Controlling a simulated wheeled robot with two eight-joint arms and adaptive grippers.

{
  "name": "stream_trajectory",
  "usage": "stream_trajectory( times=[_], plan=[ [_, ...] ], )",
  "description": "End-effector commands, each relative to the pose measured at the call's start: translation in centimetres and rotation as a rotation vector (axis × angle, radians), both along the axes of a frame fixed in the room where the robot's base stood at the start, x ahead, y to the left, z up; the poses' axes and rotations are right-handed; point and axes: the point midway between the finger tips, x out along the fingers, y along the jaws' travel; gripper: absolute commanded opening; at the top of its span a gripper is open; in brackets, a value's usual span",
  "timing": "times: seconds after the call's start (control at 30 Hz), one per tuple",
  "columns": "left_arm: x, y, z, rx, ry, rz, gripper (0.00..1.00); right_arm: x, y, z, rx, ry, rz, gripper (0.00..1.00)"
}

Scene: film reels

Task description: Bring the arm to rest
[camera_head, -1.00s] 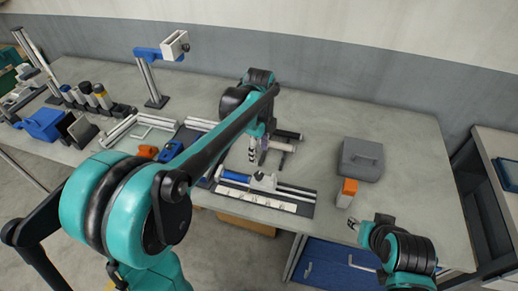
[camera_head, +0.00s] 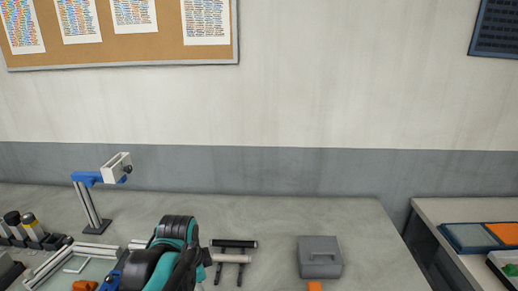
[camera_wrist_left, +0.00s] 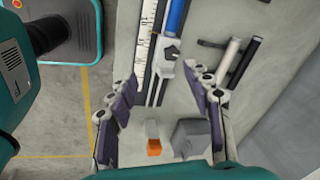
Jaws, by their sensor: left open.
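My left gripper (camera_wrist_left: 163,85) is open in the left wrist view, its two purple-padded fingers spread wide with nothing held between them. The table surface shows below and between the fingers. My left arm (camera_head: 165,257) shows at the bottom of the head view, over the table; its gripper cannot be made out there. My right arm and gripper are not in view.
A grey case (camera_head: 319,257) stands on the table, with an orange-topped block (camera_wrist_left: 153,148) near it. Dark and pale rods (camera_head: 232,250) lie beside my left arm. A blue-and-white stand (camera_head: 92,200) rises at left. The table's back right is clear.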

Motion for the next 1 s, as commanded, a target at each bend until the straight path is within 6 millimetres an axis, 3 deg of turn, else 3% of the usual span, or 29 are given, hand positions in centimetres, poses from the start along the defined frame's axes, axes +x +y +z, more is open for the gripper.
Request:
stream_trajectory(
  times=[0.03, 0.2, 0.43, 0.6, 1.0],
  plan=[
    [-1.8, 0.3, -0.2, -0.03, -0.042, 0.117, 0.51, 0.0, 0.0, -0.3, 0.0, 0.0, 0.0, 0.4],
    [-6.3, 1.2, -1.4, -0.183, -0.19, 0.55, 0.51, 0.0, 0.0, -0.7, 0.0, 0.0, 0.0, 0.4],
    [-10.0, 1.9, -3.7, -0.398, -0.317, 0.958, 0.51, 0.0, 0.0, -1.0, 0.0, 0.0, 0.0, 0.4],
    [-10.8, 2.0, -4.4, -0.468, -0.345, 1.068, 0.51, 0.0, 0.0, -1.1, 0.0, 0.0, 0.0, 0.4],
    [-10.8, 2.0, -4.4, -0.469, -0.346, 1.07, 0.51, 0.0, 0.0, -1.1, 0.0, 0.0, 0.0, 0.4]
  ],
)
